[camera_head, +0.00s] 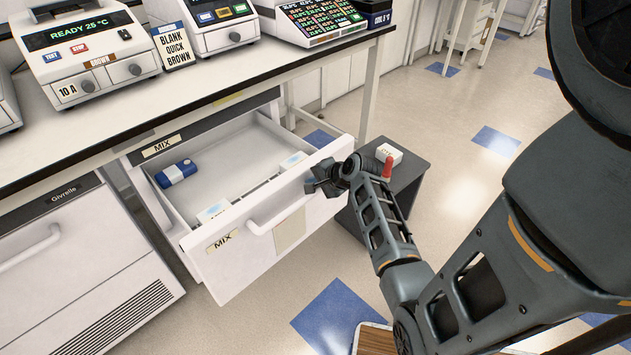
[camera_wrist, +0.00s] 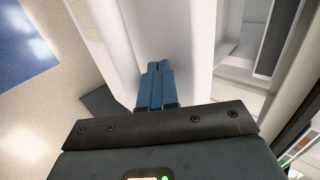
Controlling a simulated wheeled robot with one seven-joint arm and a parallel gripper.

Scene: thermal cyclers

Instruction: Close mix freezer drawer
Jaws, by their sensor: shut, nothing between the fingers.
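The mix freezer drawer (camera_head: 228,250) is pulled open under the bench and carries a MIX label on its white front. A curved white handle (camera_head: 280,216) is on that front. Inside lie a blue-and-white item (camera_head: 176,172) and small white boxes (camera_head: 213,211). My gripper (camera_head: 318,183) is at the right end of the drawer front, near its top edge. In the wrist view my gripper (camera_wrist: 156,85) has its blue fingers together and empty, over the white drawer panel (camera_wrist: 150,35). I cannot tell whether they touch it.
A bench with thermal cyclers (camera_head: 85,55) stands above the drawer. A closed Givrelle unit (camera_head: 70,265) is at the left. A dark grey bin or box (camera_head: 408,180) stands right of the drawer, behind my arm. Tiled floor is open in front.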

